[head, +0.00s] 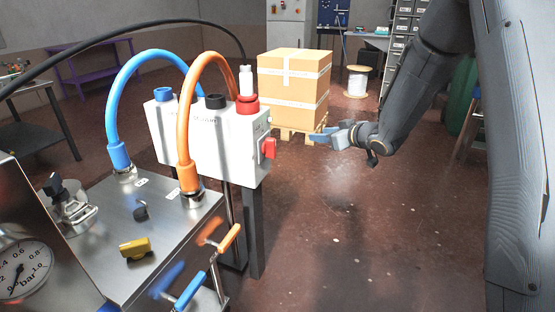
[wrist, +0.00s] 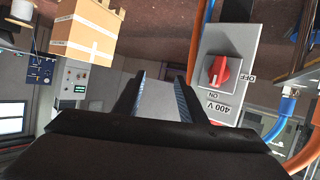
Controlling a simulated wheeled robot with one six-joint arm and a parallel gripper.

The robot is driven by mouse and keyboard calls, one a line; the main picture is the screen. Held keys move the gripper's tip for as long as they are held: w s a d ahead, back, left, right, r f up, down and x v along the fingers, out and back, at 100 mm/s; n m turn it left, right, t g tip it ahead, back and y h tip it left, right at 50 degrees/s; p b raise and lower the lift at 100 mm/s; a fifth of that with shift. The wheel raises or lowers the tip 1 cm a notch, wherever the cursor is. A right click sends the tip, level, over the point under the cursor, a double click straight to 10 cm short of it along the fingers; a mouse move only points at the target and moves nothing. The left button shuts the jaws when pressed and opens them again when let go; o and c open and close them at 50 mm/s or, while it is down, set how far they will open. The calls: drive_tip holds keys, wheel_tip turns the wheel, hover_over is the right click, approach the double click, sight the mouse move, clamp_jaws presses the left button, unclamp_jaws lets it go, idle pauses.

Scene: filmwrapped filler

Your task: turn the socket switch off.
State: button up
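The red socket switch (head: 269,148) sticks out from the right side of a white-grey box (head: 205,142) in the head view. In the wrist view the red knob (wrist: 217,71) sits on a grey panel marked OFF, ON and 400 V. The knob's raised grip lies in line with the ON mark. My gripper (head: 322,136) is to the right of the switch, apart from it. In the wrist view my gripper (wrist: 160,80) is open and empty, its fingers spread, with the knob beside the right finger and outside the gap.
Blue (head: 112,120) and orange (head: 183,125) hoses arch over the box to a steel unit with a gauge (head: 22,268). A black cable (head: 130,24) runs to the box's top. Cartons (head: 290,85) stand on a pallet behind. The floor right of the box is clear.

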sight(271, 148)
drive_tip(key=a+f+n+g+y+b, duration=0.2)
drive_tip(key=a+n+y, duration=0.1)
drive_tip(key=a, duration=0.4)
drive_tip(key=a+f+n+g+y+b, duration=0.2)
drive_tip(key=a+f+n+g+y, duration=0.1)
drive_tip(key=a+y, duration=0.3)
drive_tip(key=shift+w+a+f+y+b, duration=0.25)
drive_tip(key=shift+a+f+y+b, duration=0.05)
drive_tip(key=shift+a, duration=0.7)
clamp_jaws()
